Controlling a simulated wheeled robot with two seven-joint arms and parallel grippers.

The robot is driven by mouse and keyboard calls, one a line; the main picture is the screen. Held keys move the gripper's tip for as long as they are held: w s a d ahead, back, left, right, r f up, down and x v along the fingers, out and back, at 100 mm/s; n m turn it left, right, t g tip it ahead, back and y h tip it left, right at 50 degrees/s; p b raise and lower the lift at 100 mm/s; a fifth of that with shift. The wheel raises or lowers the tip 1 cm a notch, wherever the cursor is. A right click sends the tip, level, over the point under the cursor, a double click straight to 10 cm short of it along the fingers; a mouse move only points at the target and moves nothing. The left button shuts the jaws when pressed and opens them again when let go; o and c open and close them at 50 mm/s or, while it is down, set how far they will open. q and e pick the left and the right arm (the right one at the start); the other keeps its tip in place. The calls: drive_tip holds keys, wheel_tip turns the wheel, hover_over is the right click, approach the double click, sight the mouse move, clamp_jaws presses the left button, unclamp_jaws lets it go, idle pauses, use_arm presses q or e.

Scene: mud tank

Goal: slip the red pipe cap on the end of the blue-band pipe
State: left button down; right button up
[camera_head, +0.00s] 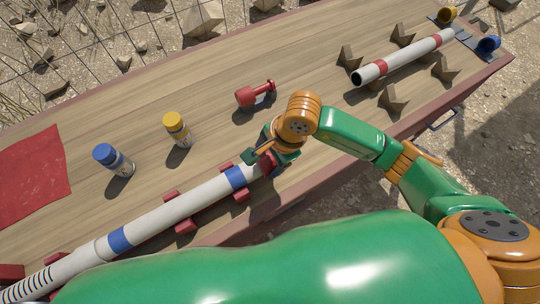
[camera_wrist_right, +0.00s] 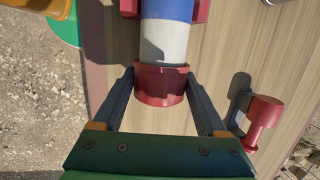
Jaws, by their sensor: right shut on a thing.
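The blue-band pipe (camera_head: 180,208) is white with blue bands and lies on red supports from the lower left to the middle of the table in the head view. Its white end and one blue band (camera_wrist_right: 166,9) show at the top of the right wrist view. The red pipe cap (camera_wrist_right: 160,88) is at that end, in line with the pipe, and the white end meets its mouth. How deep the pipe sits inside is hidden. My right gripper (camera_head: 270,158) is shut on the cap, one finger on each side. My left gripper is not in view.
A red fitting (camera_head: 254,95) lies beyond the right gripper. Yellow-capped (camera_head: 177,127) and blue-capped (camera_head: 111,158) bottles stand on the left, near a red mat (camera_head: 32,178). A red-band pipe (camera_head: 405,57) rests at upper right among wooden brackets (camera_head: 393,100). The table's middle is mostly clear.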

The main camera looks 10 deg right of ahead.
drive_tip(key=o, duration=1)
